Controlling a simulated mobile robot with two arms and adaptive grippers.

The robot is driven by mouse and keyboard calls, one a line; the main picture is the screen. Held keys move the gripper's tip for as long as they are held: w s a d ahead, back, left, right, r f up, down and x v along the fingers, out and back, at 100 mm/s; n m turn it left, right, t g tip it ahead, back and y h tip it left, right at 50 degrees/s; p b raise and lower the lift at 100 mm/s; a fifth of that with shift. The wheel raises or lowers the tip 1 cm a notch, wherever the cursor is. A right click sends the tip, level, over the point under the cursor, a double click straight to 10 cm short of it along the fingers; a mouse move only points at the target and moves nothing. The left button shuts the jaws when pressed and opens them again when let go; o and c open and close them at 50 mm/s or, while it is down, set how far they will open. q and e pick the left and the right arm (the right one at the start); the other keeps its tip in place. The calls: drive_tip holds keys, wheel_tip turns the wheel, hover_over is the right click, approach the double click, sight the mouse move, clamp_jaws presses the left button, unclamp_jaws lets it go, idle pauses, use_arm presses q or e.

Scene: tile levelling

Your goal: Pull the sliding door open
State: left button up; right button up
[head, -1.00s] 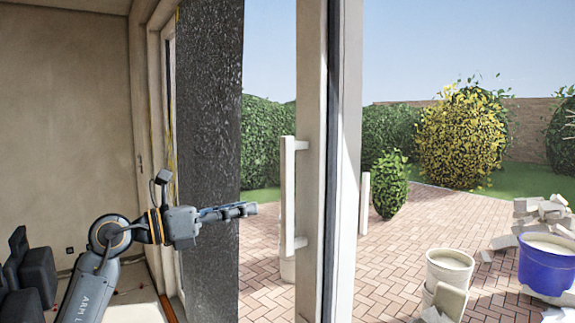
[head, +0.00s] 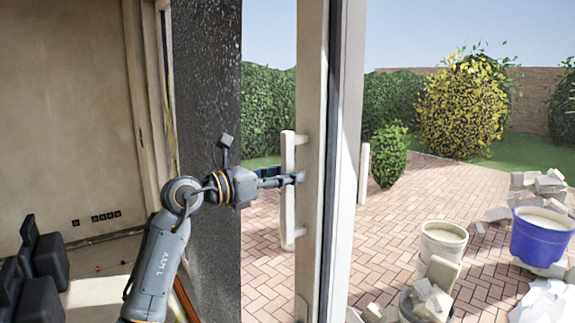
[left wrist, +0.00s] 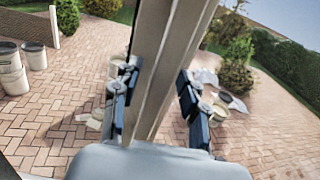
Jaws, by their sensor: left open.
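The sliding door (head: 312,90) shows as a pale upright frame member in the middle of the head view. A white vertical bar handle (head: 288,218) stands off its left side. My left gripper (head: 287,177) reaches in from the left at the handle's mid height, and its near finger crosses in front of the bar. In the left wrist view, the open fingers (left wrist: 155,102) lie on either side of a pale upright bar, with gaps visible. Whether either finger touches the handle cannot be told. My right gripper is not in view.
A dark textured panel (head: 207,90) stands left of the opening. Another white handle (head: 364,168) shows beyond the frame. Outside are brick paving (head: 400,215), a white bucket (head: 443,243), a blue bucket (head: 541,240) and rubble. Dark seats (head: 42,255) stand at lower left.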

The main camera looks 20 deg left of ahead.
use_arm(q)
drive_tip(key=shift+w+d, duration=0.25)
clamp_jaws()
